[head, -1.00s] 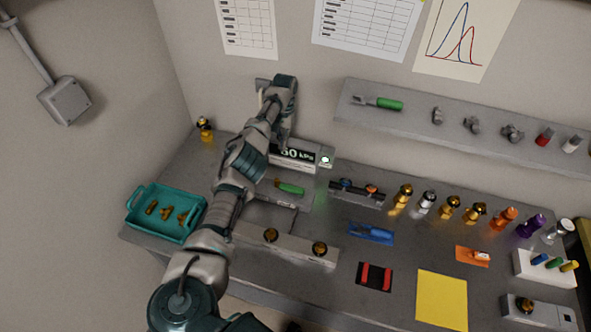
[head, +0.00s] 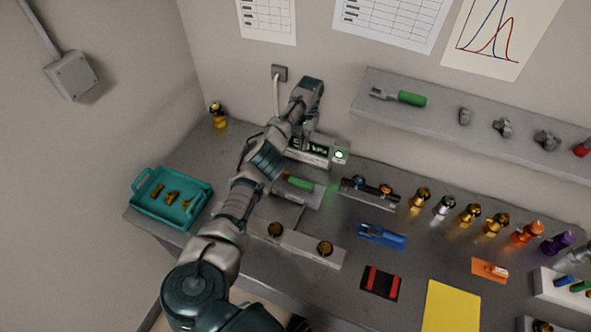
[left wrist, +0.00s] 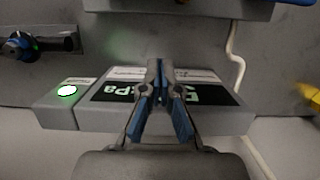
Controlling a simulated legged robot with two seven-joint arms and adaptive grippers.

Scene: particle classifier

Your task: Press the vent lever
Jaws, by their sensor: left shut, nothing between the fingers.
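My left gripper (head: 303,136) is shut and empty, pointing down over the pressure gauge box (head: 340,165). In the left wrist view the closed blue-padded fingers (left wrist: 158,100) are in front of the gauge display and hide its middle. I cannot tell whether they touch it. No part is clearly marked as the vent lever. A valve block (head: 369,194) with blue and orange knobs and black handles sits right of the gauge; one black handle with a blue ring (left wrist: 20,46) shows in the left wrist view. A green handle (head: 299,183) lies just in front of the gauge. My right gripper is out of view.
A teal tray (head: 142,186) with brass parts stands at the left. A grey block (head: 300,244) with two brass fittings lies near the front. Several fittings line the right side. A wall shelf (head: 437,112) is behind. A cable (left wrist: 234,50) runs near the gauge.

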